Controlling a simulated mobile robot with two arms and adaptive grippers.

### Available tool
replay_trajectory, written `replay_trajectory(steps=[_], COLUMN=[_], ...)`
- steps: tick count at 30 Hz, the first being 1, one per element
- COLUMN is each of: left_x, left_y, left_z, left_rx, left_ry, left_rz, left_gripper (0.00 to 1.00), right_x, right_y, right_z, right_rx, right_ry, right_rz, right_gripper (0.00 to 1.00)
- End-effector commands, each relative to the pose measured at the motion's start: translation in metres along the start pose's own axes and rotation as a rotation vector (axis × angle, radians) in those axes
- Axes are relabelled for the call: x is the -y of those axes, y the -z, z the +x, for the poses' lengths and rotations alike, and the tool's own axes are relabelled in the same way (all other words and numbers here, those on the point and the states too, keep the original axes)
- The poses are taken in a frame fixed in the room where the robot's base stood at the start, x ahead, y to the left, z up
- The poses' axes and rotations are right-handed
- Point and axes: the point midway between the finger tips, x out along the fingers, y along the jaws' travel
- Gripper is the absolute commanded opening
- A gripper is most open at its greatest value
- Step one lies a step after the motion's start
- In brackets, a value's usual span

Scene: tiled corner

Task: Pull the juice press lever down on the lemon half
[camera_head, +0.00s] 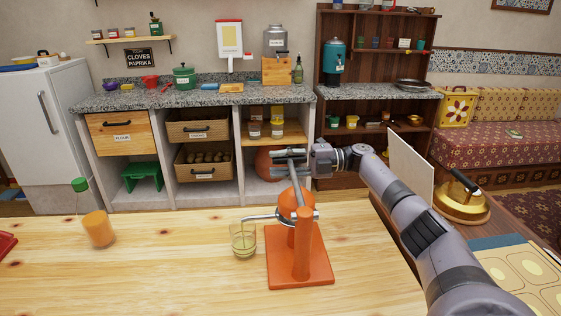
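The orange juice press (303,245) stands on its square orange base on the wooden table. Its lever (293,180) points upward, above the rounded orange press head (296,205). A metal ring with a spout sits at mid-height, its left end above a clear glass (243,241). No lemon half can be made out. My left gripper is not in view.
The table between bottle and glass is clear. A stone-topped counter (200,98) stands behind.

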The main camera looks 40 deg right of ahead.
Motion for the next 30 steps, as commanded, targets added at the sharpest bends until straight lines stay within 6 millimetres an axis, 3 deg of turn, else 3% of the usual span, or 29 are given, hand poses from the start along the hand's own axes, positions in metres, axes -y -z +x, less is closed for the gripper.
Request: replay_trajectory(steps=[4,14,24,30], left_x=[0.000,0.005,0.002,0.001], left_y=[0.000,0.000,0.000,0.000], left_z=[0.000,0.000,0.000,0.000], left_rx=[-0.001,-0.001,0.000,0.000], left_ry=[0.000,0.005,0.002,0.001], left_rz=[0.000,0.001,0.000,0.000], left_gripper=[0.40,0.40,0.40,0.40], right_x=[0.000,-0.003,-0.003,-0.002], right_y=[0.000,-0.001,-0.001,-0.001], right_z=[0.000,-0.004,-0.057,-0.074], right_rx=[0.001,0.005,0.007,0.003], right_ry=[-0.001,-0.006,-0.005,-0.004], right_rz=[0.000,-0.003,-0.001,-0.002], right_gripper=[0.41,0.41,0.41,0.41])
